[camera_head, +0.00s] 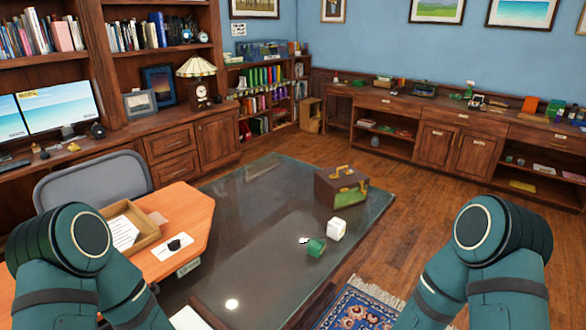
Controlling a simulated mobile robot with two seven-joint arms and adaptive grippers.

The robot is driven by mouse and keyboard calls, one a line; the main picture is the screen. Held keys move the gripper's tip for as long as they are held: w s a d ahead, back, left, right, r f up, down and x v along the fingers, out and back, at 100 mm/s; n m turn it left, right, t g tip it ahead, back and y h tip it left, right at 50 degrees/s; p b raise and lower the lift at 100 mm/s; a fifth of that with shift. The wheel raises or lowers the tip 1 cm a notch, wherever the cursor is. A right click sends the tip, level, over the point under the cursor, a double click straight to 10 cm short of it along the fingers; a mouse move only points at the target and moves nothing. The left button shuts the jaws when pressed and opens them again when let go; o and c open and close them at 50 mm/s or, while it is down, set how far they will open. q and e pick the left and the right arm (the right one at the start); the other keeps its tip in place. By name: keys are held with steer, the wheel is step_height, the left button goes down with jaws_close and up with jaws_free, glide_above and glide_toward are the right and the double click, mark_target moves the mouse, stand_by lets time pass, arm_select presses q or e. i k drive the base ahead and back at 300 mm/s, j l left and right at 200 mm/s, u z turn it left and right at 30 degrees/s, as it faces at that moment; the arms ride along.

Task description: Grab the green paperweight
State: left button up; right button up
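A small green block-like object (316,247), which looks like the green paperweight, sits on a large dark glossy surface (250,225) in the middle of the head view. My two teal arms show at the lower left and lower right, well apart from the green object. Neither gripper is in view.
A brown case (340,188) with a green side stands behind the white cube. An orange-topped desk (190,210) with a wooden tray (145,222) and a grey chair (90,180) are at the left. A patterned rug (360,308) lies at the front. The glossy surface is mostly clear.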

mark_target(316, 247)
steer(key=z, duration=0.95)
steer(key=i+j+z, duration=0.45)
steer(key=z, duration=0.15)
steer(key=i, duration=0.1)
